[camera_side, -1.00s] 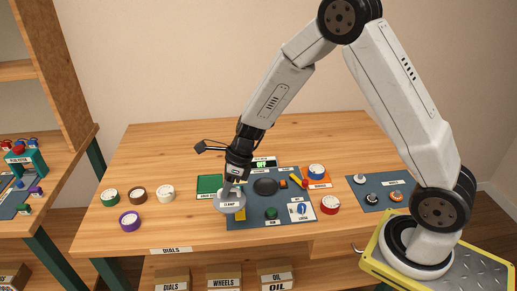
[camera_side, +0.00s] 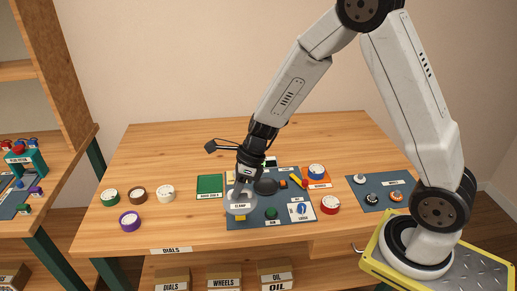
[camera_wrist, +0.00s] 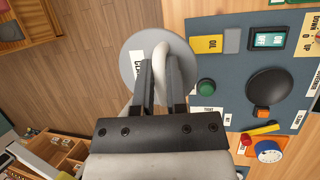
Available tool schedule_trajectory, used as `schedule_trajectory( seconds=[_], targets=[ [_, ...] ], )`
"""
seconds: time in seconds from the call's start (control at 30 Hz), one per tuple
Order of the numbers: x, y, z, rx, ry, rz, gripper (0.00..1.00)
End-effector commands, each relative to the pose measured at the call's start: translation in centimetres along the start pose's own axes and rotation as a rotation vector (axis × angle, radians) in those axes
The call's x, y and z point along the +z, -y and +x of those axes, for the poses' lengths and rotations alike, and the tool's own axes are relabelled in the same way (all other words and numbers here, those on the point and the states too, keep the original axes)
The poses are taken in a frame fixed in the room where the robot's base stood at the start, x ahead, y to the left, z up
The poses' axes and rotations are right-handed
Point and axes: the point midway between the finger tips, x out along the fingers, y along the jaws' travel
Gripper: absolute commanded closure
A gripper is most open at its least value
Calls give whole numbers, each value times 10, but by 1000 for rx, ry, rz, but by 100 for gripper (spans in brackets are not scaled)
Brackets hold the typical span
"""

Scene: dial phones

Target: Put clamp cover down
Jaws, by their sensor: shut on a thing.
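My gripper (camera_side: 241,188) is shut on the clamp cover (camera_side: 240,207), a pale grey disc with a looped handle and a label reading CLAMP. In the wrist view, the fingers (camera_wrist: 161,80) straddle the handle, and the disc (camera_wrist: 133,68) lies beyond them, partly hidden by the fingers. In the side view, the cover is in front of the left part of the blue-grey board (camera_side: 285,222). I cannot tell whether the cover touches anything below.
The board carries a black dome (camera_side: 265,187), a green knob (camera_side: 270,213) and a yellow block (camera_side: 240,217). A green square pad (camera_side: 210,184) lies left of it. Several round dials, such as a purple one (camera_side: 130,221), stand farther left.

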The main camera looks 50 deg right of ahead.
Motion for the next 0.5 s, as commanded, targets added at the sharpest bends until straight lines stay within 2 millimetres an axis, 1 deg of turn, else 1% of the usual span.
schedule_trajectory(
  seconds=[0.27,0.37,0.5],
  targets=[
    [-5,4,-4,-5,3,12,100],
    [-11,10,-9,-13,7,29,100],
    [-28,21,-20,-28,14,70,100]
  ],
)
